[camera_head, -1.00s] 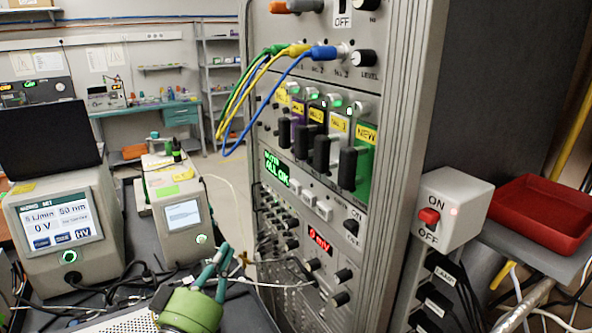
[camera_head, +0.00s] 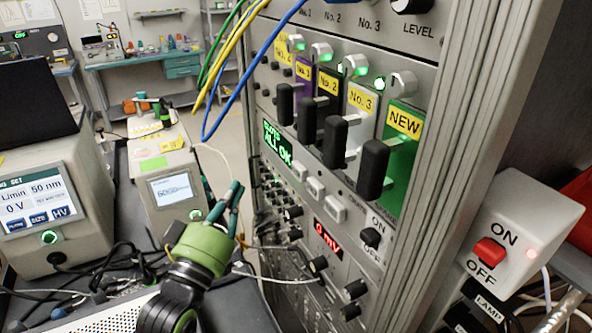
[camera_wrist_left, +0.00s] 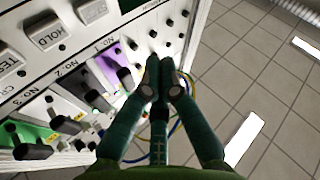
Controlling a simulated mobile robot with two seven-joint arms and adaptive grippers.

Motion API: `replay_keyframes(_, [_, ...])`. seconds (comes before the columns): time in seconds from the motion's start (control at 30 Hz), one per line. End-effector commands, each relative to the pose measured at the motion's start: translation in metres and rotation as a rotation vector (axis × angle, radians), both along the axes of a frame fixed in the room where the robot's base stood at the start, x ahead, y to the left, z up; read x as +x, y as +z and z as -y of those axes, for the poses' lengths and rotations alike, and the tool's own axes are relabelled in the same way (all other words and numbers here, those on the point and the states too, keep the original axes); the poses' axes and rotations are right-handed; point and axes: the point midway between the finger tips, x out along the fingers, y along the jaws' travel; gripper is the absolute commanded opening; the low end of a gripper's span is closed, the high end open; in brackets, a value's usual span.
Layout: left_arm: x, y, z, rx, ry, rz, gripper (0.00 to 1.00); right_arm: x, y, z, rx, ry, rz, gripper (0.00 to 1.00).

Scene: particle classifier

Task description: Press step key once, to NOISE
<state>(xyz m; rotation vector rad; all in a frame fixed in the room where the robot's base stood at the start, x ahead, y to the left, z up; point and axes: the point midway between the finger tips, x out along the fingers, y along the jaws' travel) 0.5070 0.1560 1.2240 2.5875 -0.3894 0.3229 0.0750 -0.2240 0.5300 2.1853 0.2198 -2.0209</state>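Three pale keys sit in a row on the rack panel; the middle one (camera_head: 315,187) is below the green-lit display (camera_head: 277,142), which reads "ALL OK" on its lower line. In the left wrist view a key marked HOLD (camera_wrist_left: 48,35) lies at upper left, between a partly cut-off key (camera_wrist_left: 10,62) and another key (camera_wrist_left: 92,10) whose label is out of view. I cannot read which key is step. My left gripper (camera_head: 236,192) is left of the rack, apart from the keys. Its fingertips (camera_wrist_left: 160,64) are together with nothing between them. My right gripper is not in view.
Black-handled levers (camera_head: 335,142) project from the panel above the keys. Blue and yellow cables (camera_head: 222,110) hang at the rack's left. A white switch box (camera_head: 525,235) stands at right. Instrument boxes (camera_head: 165,175) stand at left. Open floor shows in the wrist view.

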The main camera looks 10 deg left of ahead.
Motion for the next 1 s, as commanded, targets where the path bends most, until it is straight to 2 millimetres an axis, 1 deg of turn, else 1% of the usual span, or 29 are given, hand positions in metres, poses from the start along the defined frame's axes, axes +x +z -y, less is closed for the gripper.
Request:
replay_keyframes(0.17, [0.007,-0.001,0.010,-0.004,-0.001,0.000,0.00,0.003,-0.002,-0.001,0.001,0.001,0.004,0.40])
replay_keyframes(0.4, [0.026,-0.002,0.037,-0.004,-0.001,0.000,0.00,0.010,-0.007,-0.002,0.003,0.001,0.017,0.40])
replay_keyframes(0.53, [0.035,0.000,0.053,-0.003,-0.002,0.001,0.00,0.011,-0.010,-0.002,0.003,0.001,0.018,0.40])
replay_keyframes(0.63, [0.041,0.000,0.061,-0.003,-0.001,-0.001,0.00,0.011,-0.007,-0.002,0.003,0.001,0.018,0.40])
replay_keyframes(0.8, [0.047,0.001,0.070,-0.001,0.000,0.001,0.00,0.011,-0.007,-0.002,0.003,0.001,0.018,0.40])
replay_keyframes(1.0, [0.049,0.000,0.073,0.000,0.000,0.000,0.00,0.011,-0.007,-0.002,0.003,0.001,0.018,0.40])
